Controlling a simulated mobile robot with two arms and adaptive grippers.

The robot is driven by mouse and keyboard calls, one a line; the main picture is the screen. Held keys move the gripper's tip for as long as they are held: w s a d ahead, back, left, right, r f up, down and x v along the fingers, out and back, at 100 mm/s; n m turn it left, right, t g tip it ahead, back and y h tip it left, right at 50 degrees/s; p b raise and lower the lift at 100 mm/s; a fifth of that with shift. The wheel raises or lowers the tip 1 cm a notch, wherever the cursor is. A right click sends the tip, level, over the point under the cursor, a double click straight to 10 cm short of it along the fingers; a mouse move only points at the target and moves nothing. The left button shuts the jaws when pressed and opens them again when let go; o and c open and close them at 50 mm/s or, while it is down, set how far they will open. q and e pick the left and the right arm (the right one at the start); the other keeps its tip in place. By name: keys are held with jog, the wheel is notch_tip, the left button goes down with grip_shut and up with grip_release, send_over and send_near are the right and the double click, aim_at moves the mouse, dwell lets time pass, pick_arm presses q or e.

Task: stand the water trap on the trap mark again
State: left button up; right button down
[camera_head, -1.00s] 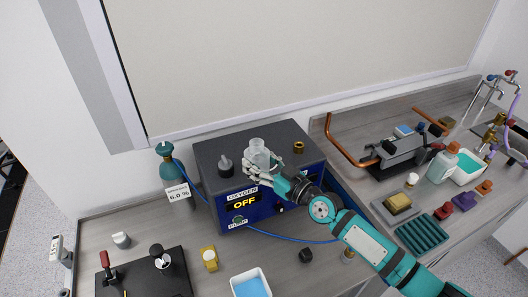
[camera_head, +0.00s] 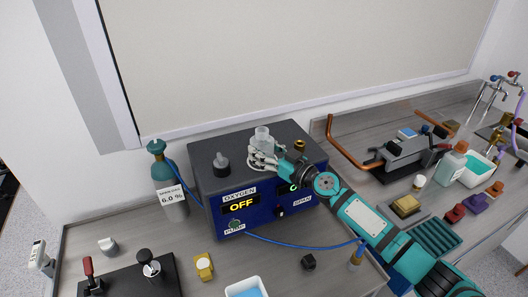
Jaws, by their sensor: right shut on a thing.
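The water trap (camera_head: 262,136) is a small clear, pale jar over the top of the dark blue analyser box (camera_head: 282,133). It looks roughly upright. My right gripper (camera_head: 262,154) is shut on it, with its fingers covering the lower part. The fingers hide the trap's base, so I cannot tell whether it touches the box top. I cannot make out the trap mark; the hand and trap may cover it. My left gripper is not in view.
A black knobbed fitting (camera_head: 221,162) stands left on the box top, and a brass fitting (camera_head: 299,146) stands right. A teal oxygen cylinder (camera_head: 167,178) is left of the box. A blue hose (camera_head: 290,242) runs in front. The box top's rear is clear.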

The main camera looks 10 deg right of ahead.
jog(key=shift+f, duration=0.15)
jog(key=c, duration=0.5)
grip_release()
jog(key=shift+r, duration=0.3)
jog(key=shift+b+v, duration=1.45)
jog(key=shift+v, duration=4.6)
jog(key=shift+f, duration=0.15)
